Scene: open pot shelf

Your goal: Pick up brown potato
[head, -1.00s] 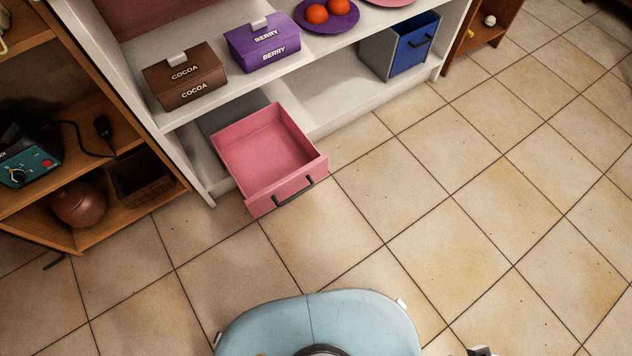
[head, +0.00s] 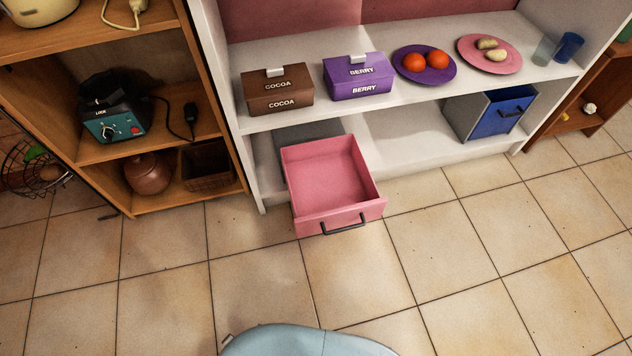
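Two pale tan potatoes lie on a pink plate (head: 508,66) at the right part of the white shelf's upper board. The upper potato (head: 487,43) and the lower potato (head: 496,55) lie close together; I cannot tell which one counts as brown. Neither of my grippers shows in the head view now.
On the same board stand a brown cocoa box (head: 278,92), a purple berry box (head: 357,77), a purple plate (head: 425,78) with two orange fruits, and two cups (head: 569,47). Below, a pink drawer (head: 333,187) is pulled out over the floor. A blue drawer (head: 490,120) sits right. Tiles in front are clear.

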